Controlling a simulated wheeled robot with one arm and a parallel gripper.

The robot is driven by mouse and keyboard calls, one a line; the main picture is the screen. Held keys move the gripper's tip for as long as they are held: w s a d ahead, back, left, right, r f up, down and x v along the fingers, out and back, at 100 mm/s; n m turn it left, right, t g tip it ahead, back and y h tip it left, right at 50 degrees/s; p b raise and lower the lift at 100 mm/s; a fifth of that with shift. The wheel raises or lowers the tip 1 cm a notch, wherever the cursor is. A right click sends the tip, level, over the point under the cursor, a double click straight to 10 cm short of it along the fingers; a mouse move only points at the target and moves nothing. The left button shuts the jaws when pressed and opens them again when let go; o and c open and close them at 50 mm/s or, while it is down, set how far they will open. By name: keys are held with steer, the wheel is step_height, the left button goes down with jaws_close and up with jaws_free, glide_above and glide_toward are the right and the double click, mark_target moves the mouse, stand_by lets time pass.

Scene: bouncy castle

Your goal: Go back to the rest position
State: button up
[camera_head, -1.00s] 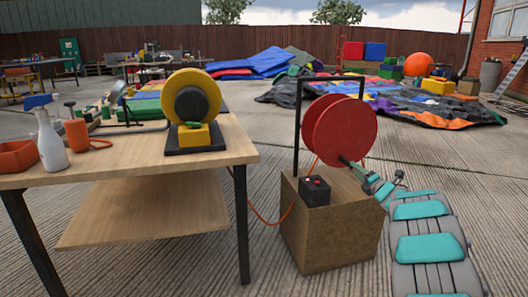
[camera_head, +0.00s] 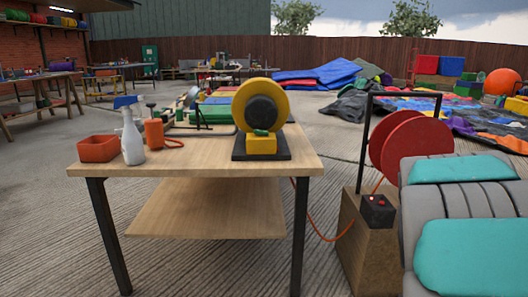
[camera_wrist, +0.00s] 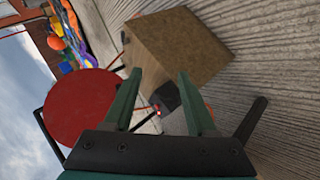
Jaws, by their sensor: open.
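My gripper (camera_wrist: 166,95) shows in the wrist view with its two green fingers apart and nothing between them. Beyond the fingers are the wooden box (camera_wrist: 183,48) and the red reel (camera_wrist: 82,108), seen tilted. In the head view my grey and teal arm (camera_head: 465,235) fills the lower right, in front of part of the box and close beside the red reel (camera_head: 417,140). The gripper itself is out of the head view.
A wooden table (camera_head: 205,205) stands at centre left, holding a yellow wheel (camera_head: 243,98), a spray bottle (camera_head: 132,138) and a red tray (camera_head: 98,148). An orange cable (camera_head: 322,232) runs from the table to a black switch box (camera_head: 377,210).

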steer(key=s+a+f+m+g+y, duration=0.2)
steer(key=s+a+f+g, duration=0.1)
steer(key=s+a, duration=0.8)
steer(key=s+a+f+m+g+y, duration=0.1)
steer(key=s+a+f+g+y, duration=0.15)
steer(key=s+a, duration=0.85)
steer(key=s+a+f+m+g+y, duration=0.25)
steer(key=s+a, duration=0.55)
steer(key=s, duration=0.6)
step_height(320, 180, up, 12)
steer(key=p, duration=1.3)
steer(key=shift+d+g, duration=0.15)
steer(key=shift+g, duration=0.25)
steer(key=shift+w+n, duration=0.1)
steer(key=shift+n, duration=0.15)
steer(key=shift+c, duration=0.6)
steer(key=shift+d, duration=0.1)
